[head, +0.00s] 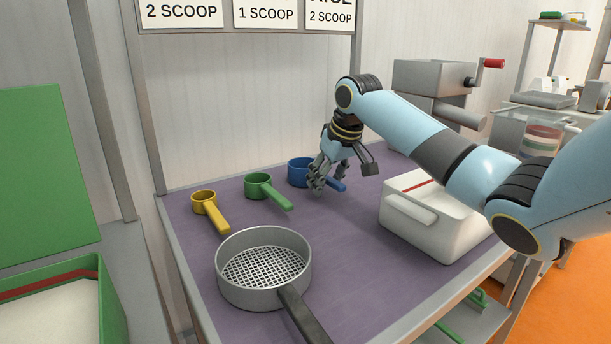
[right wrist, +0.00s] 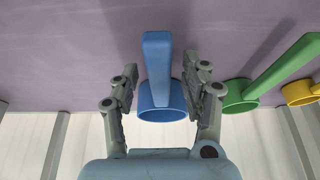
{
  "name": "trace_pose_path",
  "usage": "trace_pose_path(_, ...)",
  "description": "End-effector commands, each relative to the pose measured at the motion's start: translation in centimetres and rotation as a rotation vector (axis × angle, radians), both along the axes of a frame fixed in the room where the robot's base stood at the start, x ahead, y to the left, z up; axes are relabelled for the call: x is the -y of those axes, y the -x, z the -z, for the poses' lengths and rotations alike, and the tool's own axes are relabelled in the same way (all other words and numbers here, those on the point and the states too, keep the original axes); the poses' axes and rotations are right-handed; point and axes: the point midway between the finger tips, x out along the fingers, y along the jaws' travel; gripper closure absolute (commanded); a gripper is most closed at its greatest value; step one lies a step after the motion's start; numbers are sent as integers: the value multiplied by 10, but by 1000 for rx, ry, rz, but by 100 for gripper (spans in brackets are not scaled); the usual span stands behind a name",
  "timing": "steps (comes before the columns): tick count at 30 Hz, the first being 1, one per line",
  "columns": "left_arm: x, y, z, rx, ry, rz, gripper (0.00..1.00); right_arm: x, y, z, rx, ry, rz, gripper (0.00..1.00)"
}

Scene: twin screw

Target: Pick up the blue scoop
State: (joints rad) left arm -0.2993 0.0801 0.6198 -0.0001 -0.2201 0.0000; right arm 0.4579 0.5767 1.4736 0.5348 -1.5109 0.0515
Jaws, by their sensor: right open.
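The blue scoop (head: 299,171) rests on the purple table mat at the back, its handle pointing toward the front right. My right gripper (head: 328,186) is over it in the head view and hides part of the cup and handle. In the right wrist view, the blue scoop (right wrist: 158,75) shows between the two open fingers of my right gripper (right wrist: 158,82), with the handle pointing up in the picture. Gaps show between the fingers and the scoop, and I see no grip on it. My left gripper is not in view.
A green scoop (head: 259,186) and a yellow scoop (head: 205,202) lie to the left of the blue one. A sieve (head: 263,268) with a dark handle stands in front. A white bin (head: 432,212) stands to the right. The purple mat (head: 345,255) is bare in the middle.

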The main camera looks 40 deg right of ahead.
Motion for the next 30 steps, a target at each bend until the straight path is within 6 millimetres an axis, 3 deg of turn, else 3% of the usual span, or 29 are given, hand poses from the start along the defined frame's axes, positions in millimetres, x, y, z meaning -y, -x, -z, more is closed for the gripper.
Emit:
trace_pose_path(22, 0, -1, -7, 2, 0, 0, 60, 0, 0, 4, -1, 0, 0, 54)
trace_pose_path(30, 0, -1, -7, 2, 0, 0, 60, 0, 0, 4, 0, 0, 0, 87)
